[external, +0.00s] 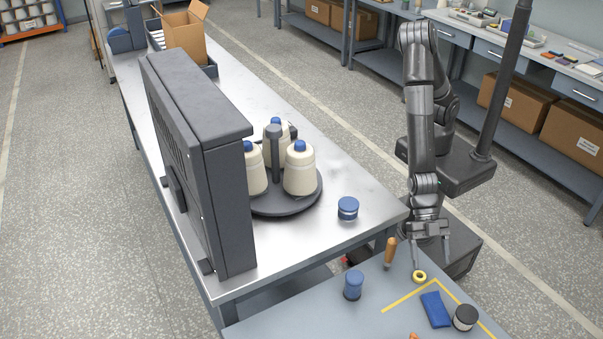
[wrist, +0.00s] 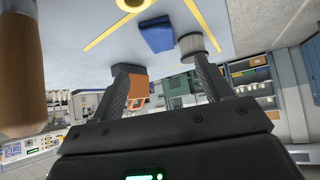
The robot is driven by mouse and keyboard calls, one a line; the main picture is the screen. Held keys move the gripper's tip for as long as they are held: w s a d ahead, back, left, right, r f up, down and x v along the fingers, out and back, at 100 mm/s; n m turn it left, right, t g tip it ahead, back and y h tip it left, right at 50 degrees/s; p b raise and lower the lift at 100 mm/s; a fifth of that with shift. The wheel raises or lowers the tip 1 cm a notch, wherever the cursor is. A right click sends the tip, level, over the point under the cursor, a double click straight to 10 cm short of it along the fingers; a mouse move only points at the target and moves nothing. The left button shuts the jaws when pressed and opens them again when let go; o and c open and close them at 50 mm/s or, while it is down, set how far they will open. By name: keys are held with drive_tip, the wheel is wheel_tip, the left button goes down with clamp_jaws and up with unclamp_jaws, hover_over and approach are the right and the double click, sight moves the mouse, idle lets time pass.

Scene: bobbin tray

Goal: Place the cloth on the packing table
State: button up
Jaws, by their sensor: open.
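The cloth (external: 436,309) is a folded blue piece lying flat on the blue-grey table (external: 290,322), inside the corner of a yellow tape line. It also shows in the wrist view (wrist: 156,36), beyond the fingertips. My gripper (external: 432,256) is open, above the far edge of that table, apart from the cloth and behind it in the external view. Its two fingers show in the wrist view (wrist: 164,72), with nothing visibly held. A long steel table (external: 330,160) adjoins the blue-grey one. I cannot tell which is the packing table.
A wooden-handled tool (external: 390,252) and a yellow ring (external: 419,276) are close to my gripper. A dark spool (external: 465,318) stands right beside the cloth. A blue spool (external: 354,285) stands left. The steel table holds a round tray (external: 283,208) with cream cones and a dark cabinet (external: 205,160).

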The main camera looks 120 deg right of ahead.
sight(434, 298)
drive_tip(key=shift+o, duration=0.5)
drive_tip(key=shift+v, duration=0.8)
drive_tip(key=shift+x, duration=6.1)
drive_tip(key=shift+s+f, duration=0.1)
drive_tip(key=shift+c, duration=0.5)
drive_tip(key=c, duration=1)
